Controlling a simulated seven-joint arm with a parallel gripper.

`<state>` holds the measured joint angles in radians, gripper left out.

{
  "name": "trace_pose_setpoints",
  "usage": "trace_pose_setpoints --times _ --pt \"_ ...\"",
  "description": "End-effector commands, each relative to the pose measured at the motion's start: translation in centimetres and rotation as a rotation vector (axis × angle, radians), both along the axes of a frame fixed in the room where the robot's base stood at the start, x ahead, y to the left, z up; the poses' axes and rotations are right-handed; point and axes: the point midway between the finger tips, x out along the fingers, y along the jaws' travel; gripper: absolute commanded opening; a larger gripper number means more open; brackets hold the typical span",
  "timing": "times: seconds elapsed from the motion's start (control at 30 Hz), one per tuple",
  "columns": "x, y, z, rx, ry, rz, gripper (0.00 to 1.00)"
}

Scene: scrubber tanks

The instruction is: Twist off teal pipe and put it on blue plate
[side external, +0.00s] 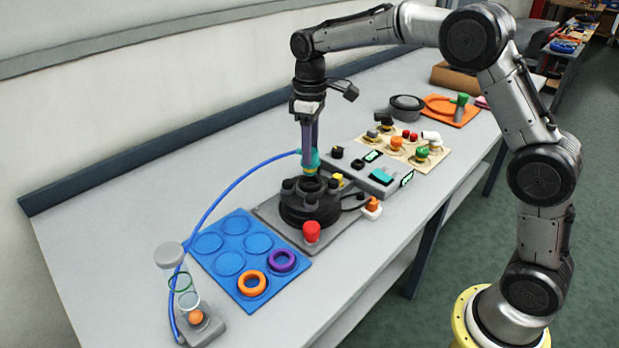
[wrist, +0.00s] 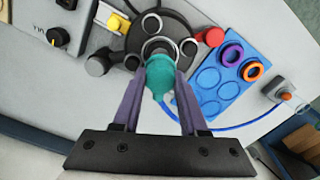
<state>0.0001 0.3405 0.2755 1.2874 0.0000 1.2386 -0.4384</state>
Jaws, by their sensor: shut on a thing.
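The teal pipe (wrist: 160,75) is between the two purple fingers of my gripper (wrist: 160,92), which is shut on it. In the side external view my gripper (side external: 310,150) points down over the black round tank base (side external: 308,208), and the teal pipe (side external: 313,160) shows at its fingertips, upright, just above the base's centre. I cannot tell whether the pipe still touches the base. A blue hose (side external: 235,185) runs from the pipe to the left. The blue plate (side external: 207,262) lies left of the base, with round recesses; an orange ring (side external: 252,284) and a purple ring (side external: 282,262) sit on it.
A red knob (side external: 311,231) stands at the base's front corner. A clear cylinder stand (side external: 170,256) is left of the plate. A grey control box (side external: 380,178) and a beige board with fittings (side external: 410,146) are to the right. Several plate recesses are empty.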

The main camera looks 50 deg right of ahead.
Motion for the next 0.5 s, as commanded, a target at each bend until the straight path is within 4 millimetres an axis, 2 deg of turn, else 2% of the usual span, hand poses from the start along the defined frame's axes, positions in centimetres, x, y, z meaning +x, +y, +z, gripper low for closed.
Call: trace_pose_setpoints --times 0.5 --pt "0.0 0.0 2.1 0.0 0.0 0.0 0.0"
